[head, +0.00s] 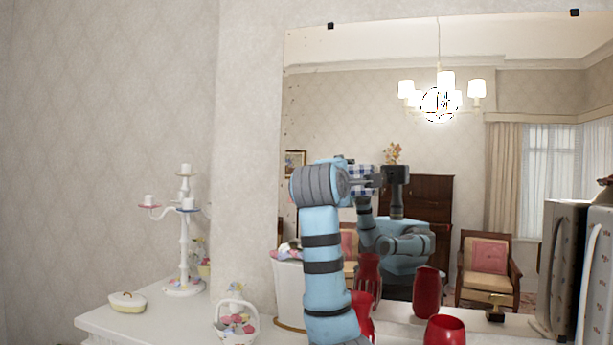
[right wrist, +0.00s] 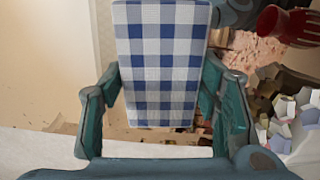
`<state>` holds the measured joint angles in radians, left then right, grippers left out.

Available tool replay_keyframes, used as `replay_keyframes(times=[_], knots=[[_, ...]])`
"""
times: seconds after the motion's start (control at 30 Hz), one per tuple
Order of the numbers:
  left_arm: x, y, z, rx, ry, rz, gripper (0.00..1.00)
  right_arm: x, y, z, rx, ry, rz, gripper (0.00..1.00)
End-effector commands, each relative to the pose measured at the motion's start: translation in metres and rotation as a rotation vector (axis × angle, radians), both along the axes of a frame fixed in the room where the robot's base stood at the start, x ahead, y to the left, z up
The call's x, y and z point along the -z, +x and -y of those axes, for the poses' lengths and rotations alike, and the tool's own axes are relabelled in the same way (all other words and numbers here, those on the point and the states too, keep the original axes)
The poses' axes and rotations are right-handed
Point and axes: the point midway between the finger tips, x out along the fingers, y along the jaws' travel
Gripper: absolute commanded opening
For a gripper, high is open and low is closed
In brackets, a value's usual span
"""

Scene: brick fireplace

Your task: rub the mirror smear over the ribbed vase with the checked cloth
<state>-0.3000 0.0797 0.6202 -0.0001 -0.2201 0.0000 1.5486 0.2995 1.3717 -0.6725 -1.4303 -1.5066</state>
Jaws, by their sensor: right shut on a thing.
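My right gripper (head: 366,186) is raised in front of the mirror (head: 340,110). It is shut on the blue-and-white checked cloth (head: 360,172). In the right wrist view the cloth (right wrist: 160,65) hangs flat between the fingers of the gripper (right wrist: 160,85). A red vase (head: 362,306) is partly hidden behind my right arm, and another red vase (head: 445,331) stands further right. A ribbed red vase (right wrist: 292,26) shows in the right wrist view. Brown specks dot the mirror's left side; I cannot tell the smear clearly from these. My left gripper is out of view.
Tall boxy objects (head: 567,260) stand at the right. The mirror reflects my arm and the room.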

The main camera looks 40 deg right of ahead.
Motion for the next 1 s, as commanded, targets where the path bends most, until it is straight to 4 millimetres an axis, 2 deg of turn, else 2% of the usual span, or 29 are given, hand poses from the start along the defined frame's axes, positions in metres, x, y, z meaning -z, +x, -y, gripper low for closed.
replay_keyframes(times=[0.3, 0.57, 0.8, 1.0], knots=[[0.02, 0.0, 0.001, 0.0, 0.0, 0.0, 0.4, 0.002, -0.025, 0.018, 0.001, 0.002, 0.002, 0.34], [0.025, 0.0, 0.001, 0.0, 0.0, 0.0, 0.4, 0.0, -0.037, 0.026, 0.0, 0.004, 0.002, 0.34], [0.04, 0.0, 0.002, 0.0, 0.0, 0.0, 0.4, 0.002, -0.059, 0.042, 0.001, 0.006, 0.002, 0.34], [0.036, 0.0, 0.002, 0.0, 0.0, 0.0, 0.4, -0.001, -0.059, 0.044, -0.002, 0.007, -0.001, 0.34]])
